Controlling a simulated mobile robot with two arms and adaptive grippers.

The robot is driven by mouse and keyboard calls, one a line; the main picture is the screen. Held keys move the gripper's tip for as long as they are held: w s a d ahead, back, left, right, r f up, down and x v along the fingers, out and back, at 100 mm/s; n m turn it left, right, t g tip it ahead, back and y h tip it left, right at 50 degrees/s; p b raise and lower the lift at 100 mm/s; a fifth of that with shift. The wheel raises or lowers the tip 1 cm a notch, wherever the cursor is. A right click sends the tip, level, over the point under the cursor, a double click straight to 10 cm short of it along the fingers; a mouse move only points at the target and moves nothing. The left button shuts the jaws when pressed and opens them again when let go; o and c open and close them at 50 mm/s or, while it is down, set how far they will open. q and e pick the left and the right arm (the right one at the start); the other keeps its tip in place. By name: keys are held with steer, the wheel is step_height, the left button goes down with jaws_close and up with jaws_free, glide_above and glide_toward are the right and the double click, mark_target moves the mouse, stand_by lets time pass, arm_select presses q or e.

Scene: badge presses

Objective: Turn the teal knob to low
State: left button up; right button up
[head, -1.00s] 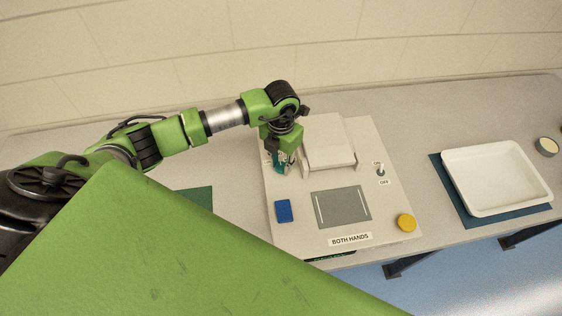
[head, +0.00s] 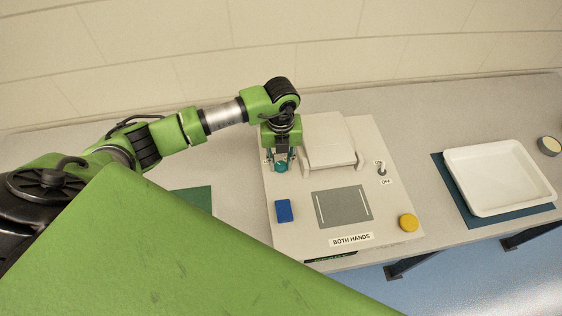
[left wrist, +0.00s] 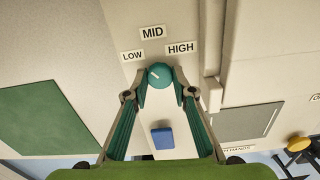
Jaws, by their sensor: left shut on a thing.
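The teal knob (head: 281,167) sits on the left part of the beige press panel. In the left wrist view the knob (left wrist: 160,76) has a small white mark toward its upper left. Around it are the labels LOW (left wrist: 132,56), MID (left wrist: 153,33) and HIGH (left wrist: 181,48). The mark faces between LOW and MID. My left gripper (head: 280,158) points down over the knob and is shut on it, with one finger (left wrist: 160,82) on either side. My right gripper is not in view.
The panel also bears a blue block (head: 283,211), a grey pad (head: 343,207), a yellow button (head: 408,223) and an ON/OFF switch (head: 381,169). A raised beige press part (head: 328,140) stands close right of my gripper. A white tray (head: 497,209) lies further right.

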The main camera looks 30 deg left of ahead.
mark_target(281, 165)
arm_select(q)
steer(key=shift+n, duration=1.8)
steer(key=o, duration=1.1)
step_height(281, 165, up, 12)
